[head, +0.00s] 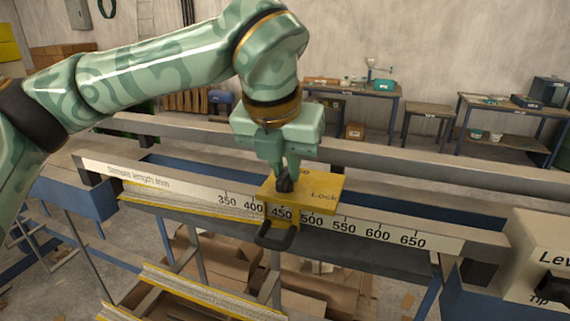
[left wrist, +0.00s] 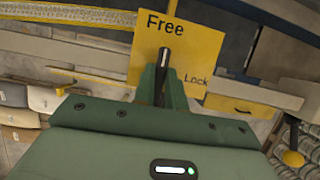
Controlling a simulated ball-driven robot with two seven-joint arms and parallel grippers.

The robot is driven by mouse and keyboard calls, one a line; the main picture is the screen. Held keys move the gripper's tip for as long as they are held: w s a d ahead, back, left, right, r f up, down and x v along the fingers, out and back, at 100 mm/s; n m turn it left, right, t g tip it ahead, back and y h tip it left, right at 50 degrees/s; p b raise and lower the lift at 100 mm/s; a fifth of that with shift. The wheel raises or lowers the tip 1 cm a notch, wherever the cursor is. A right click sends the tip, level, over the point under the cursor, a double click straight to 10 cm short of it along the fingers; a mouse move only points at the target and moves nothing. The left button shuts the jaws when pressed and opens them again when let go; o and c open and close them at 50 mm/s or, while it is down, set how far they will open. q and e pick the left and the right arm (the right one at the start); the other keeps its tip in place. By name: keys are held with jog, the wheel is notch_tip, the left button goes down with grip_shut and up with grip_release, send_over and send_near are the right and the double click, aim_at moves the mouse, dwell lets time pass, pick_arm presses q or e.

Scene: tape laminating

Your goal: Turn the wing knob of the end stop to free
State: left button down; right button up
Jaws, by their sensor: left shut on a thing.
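The end stop is a yellow plate (head: 322,190) on the scale rail, with "Lock" printed on its right part. Its black wing knob (head: 284,186) stands on the plate's left part, near the 450 mark. My left gripper (head: 287,172) reaches down from above and is shut on the knob. In the left wrist view the plate (left wrist: 150,65) shows "Free" at its top left and "Lock" at its lower right. The dark knob (left wrist: 165,57) shows between these words, in front of the green fingers (left wrist: 166,88). The fingers partly hide it, so its exact setting is unclear. My right gripper is not in view.
The rail's scale (head: 376,233) runs across the frame with millimetre marks. A black handle (head: 274,236) hangs below the end stop. A beige box (head: 540,258) stands at the right end. A long grey beam (head: 400,164) runs behind. Cardboard lies on the floor below.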

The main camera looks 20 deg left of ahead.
pick_arm(q)
jog(key=c, duration=1.4)
grip_release()
jog(key=shift+c, duration=0.2)
jog(key=p+v, duration=0.1)
jog(key=v, duration=1.5)
jog(key=shift+s+r, duration=0.1)
jog(key=shift+r, duration=0.05)
